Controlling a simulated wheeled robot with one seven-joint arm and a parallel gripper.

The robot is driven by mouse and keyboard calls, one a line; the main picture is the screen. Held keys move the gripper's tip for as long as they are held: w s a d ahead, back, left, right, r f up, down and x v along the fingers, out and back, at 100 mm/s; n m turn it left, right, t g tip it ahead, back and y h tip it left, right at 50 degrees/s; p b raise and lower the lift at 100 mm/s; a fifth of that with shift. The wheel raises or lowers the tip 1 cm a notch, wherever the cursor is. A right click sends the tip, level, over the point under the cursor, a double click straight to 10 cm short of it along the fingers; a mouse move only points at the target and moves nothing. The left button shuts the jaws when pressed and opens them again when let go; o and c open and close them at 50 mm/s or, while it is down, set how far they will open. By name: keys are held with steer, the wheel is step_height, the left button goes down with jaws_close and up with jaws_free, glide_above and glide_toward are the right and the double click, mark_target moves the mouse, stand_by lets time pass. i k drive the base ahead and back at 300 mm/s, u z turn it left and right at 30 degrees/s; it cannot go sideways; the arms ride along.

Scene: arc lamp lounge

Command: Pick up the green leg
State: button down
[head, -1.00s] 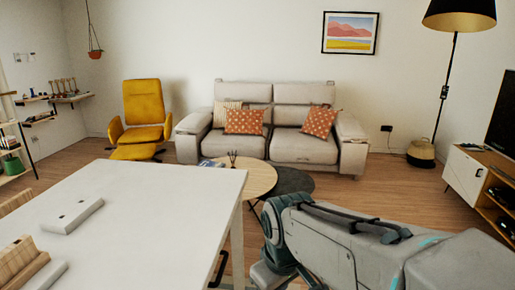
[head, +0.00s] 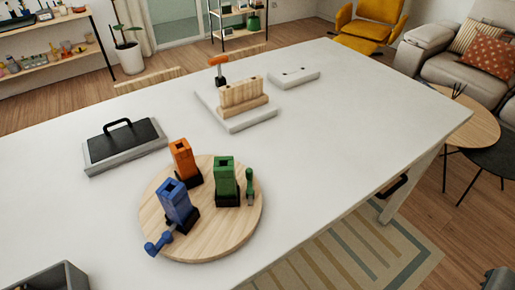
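A slim green leg-like piece (head: 249,184) stands on the round wooden board, just right of a green block (head: 226,181) with a square hole in its top and a dark base. I cannot tell whether the two touch. A blue block (head: 177,205) and an orange block (head: 184,162), both with holes on top, stand on the same board (head: 215,246). A blue piece with a knobbed end (head: 158,243) lies at the board's front left, by the blue block. My gripper is not in view.
The white table (head: 330,130) also holds a dark-topped tray with a handle (head: 124,144), a wooden block on a pale slab (head: 243,95) with an orange-topped tool (head: 218,68), a grey bar (head: 293,77) and a grey bin (head: 50,279). The table's right side is clear.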

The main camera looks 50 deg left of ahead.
mark_target(224, 171)
steer(key=u, duration=2.4)
steer(key=k, duration=1)
steer(key=z, duration=0.75)
steer(key=i, duration=1.7)
steer(key=u, duration=2.15)
